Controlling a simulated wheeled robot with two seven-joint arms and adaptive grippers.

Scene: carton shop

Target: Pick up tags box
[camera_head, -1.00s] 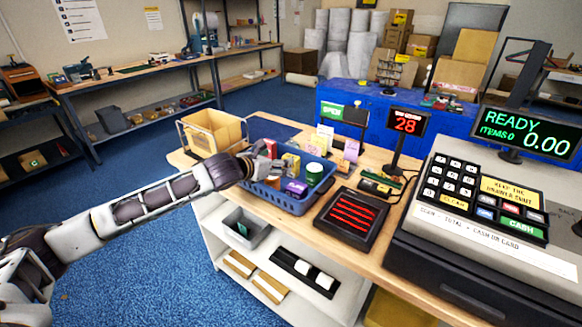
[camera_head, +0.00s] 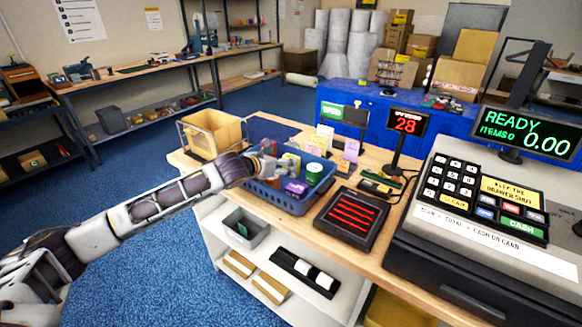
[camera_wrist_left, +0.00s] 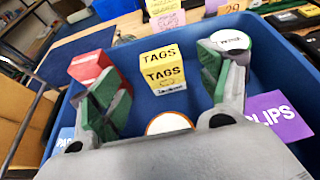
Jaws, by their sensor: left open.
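The yellow tags box (camera_wrist_left: 163,72) stands in the blue basket (camera_wrist_left: 268,70), seen in the left wrist view between my open left gripper's fingers (camera_wrist_left: 160,95). The fingers have green pads and are apart, one on each side of the box's line, with the box a little beyond the tips. In the head view my left gripper (camera_head: 268,168) reaches over the left part of the basket (camera_head: 284,203), and the yellow tags box (camera_head: 291,161) shows just behind it. My right gripper is not in view.
Beside the tags box are a red box (camera_wrist_left: 91,66), a purple clips box (camera_wrist_left: 280,118) and a white-topped round container (camera_wrist_left: 230,40). A tan bin (camera_head: 212,133) stands left of the basket. A keypad register (camera_head: 484,200) and a black pad (camera_head: 352,219) are to the right.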

